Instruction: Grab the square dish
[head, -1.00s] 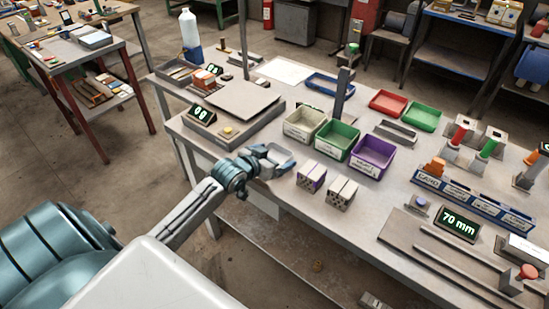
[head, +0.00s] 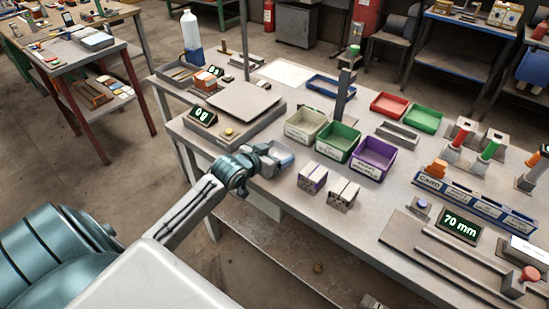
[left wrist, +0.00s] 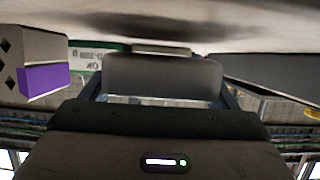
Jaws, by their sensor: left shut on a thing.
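My left gripper (head: 272,157) is at the near edge of the workbench, between the scale and the labelled bins. It is shut on a small pale blue-grey dish (head: 285,160), which shows only in part beyond the fingers. The left wrist view shows a grey rounded shape (left wrist: 163,76), likely the dish, between the fingers; its far side is hidden. I cannot tell whether the dish still touches the bench. My right gripper is not in view.
The scale (head: 243,103) with its display stands left of the gripper. A cream bin (head: 303,131), a green bin (head: 336,146) and a purple bin (head: 371,166) stand to the right. Two perforated blocks (head: 312,178) (head: 343,194) sit near the front edge.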

